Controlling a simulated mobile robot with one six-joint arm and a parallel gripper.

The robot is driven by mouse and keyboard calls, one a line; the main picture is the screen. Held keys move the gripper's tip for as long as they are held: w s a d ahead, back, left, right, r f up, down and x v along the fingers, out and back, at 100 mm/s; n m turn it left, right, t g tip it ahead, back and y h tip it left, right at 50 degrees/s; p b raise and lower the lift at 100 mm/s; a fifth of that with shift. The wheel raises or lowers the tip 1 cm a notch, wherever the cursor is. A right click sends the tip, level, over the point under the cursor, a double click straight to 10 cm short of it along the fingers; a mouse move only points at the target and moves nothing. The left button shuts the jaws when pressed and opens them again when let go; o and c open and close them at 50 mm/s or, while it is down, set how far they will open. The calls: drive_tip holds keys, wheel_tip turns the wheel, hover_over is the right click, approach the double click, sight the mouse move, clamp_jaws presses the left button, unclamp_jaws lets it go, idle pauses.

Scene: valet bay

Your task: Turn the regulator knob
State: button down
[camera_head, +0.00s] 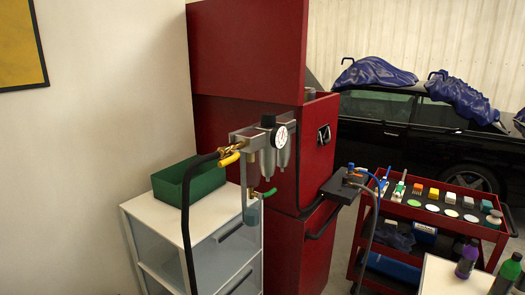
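The regulator assembly (262,143) is a grey metal unit in the middle of the view, in front of a red cabinet. A small black knob (268,121) sits on its top, just left of and above a round white gauge (281,136). Two grey bowls hang below the unit. A brass fitting with a yellow lever (229,159) is on its left end, and a black hose runs down from there. A green lever (266,193) is on a lower grey part. My gripper is not in view, and nothing is seen touching the knob.
A white drawer unit (150,222) with a green bin (174,186) stands left of the regulator. The red cabinet (232,50) is close behind. A red cart (455,222) with bottles and pads stands right. A black bracket (343,189) with a hose juts out between.

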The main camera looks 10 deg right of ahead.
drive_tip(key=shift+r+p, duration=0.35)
drive_tip(key=shift+p, duration=0.05)
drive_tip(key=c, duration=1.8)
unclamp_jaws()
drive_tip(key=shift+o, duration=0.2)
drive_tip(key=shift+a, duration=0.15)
